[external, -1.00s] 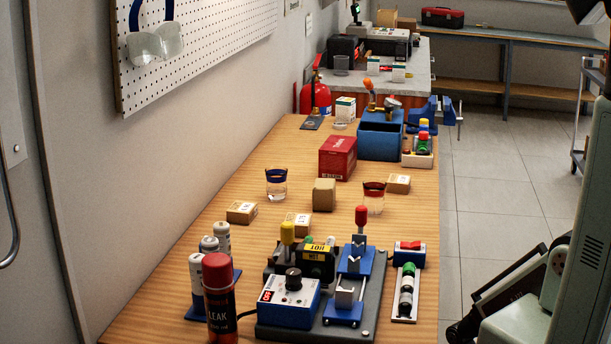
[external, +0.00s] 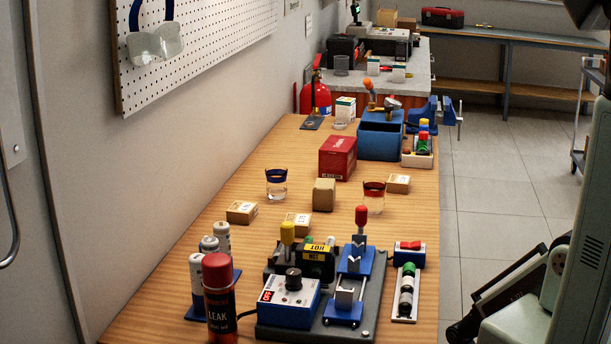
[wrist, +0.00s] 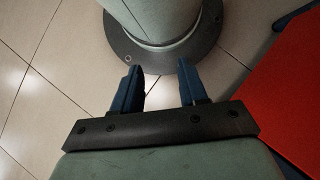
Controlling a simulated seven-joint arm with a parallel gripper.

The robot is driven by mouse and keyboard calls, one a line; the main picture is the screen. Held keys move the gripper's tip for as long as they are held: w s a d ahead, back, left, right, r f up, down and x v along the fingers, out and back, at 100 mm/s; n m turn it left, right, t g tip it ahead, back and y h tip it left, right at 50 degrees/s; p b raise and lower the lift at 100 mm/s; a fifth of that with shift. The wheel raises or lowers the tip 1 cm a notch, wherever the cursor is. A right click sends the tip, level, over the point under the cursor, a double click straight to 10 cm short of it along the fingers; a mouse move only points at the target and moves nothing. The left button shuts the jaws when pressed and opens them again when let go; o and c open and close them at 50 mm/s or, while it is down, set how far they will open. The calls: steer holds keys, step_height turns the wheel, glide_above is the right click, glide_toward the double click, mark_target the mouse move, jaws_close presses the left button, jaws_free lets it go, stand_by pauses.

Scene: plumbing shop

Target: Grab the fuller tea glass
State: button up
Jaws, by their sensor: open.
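Two clear glasses stand upright and apart on the wooden bench in the external view. One glass with a dark blue rim band (external: 277,184) is on the left. The other glass with a red-brown rim band (external: 374,200) is on the right and a little nearer. Their contents are too small to read clearly, so I cannot tell which is fuller. My gripper (wrist: 160,75) shows in the wrist view with its two dark blue fingers apart and nothing between them. It points at the tiled floor and my base, away from both glasses.
A tan block (external: 324,195) stands between the glasses, with small cartons (external: 242,212) nearby. A red box (external: 338,158) and a blue bin (external: 381,138) stand behind. A test rig (external: 318,290) and a red spray can (external: 219,300) fill the bench front. A red surface (wrist: 285,100) lies right in the wrist view.

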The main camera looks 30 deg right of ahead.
stand_by(0.4)
steer(key=o, duration=0.9)
steer(key=shift+o, duration=0.2)
